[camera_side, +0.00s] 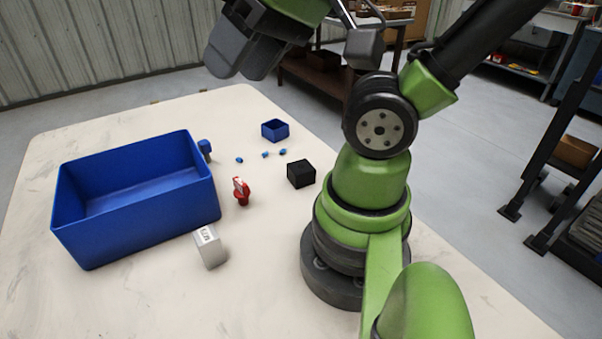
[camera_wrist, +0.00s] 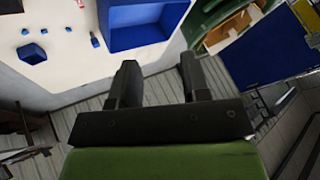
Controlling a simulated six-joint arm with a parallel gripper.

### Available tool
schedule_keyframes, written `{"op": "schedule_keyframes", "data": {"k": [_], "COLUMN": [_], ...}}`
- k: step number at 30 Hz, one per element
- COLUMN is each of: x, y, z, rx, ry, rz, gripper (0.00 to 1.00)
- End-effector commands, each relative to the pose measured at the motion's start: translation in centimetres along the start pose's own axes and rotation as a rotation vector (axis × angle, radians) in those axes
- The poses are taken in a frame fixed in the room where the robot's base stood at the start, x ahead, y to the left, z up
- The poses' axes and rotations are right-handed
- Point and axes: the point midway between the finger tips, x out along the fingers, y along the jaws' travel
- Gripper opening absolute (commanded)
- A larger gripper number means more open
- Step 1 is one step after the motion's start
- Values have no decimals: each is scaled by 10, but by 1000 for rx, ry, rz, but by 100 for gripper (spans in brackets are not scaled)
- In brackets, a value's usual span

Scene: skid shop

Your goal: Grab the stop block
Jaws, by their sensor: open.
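No object is plainly marked as the stop block, and I cannot tell which one it is. A plain black block (camera_side: 301,174) sits on the table left of my arm's base. A pale grey block with dark lettering (camera_side: 208,247) stands near the right front corner of the large blue bin. A red part (camera_side: 241,191) stands between the bin and the black block. My gripper (camera_side: 243,60) is high above the table's far side, open and apart from all of these. In the wrist view its fingers (camera_wrist: 158,78) are spread with nothing between them.
The large blue bin (camera_side: 75,238) looks empty; it also shows in the wrist view (camera_wrist: 150,38). A small blue box (camera_side: 275,131) and several small blue pieces (camera_side: 266,154) lie behind the red part. A blue part (camera_side: 205,147) stands behind the bin. The front table is clear.

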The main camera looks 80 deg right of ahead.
Motion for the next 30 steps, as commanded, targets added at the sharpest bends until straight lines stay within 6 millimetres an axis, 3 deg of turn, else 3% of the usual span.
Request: {"op": "schedule_keyframes", "data": {"k": [8,14,25,30], "x": [0,0,6,34], "y": [0,0,6,41], "z": [0,0,-6,-31], "rx": [0,0,19,104], "ry": [0,0,-10,-61], "rz": [0,0,36,188], "gripper": [43,83,83,83]}}
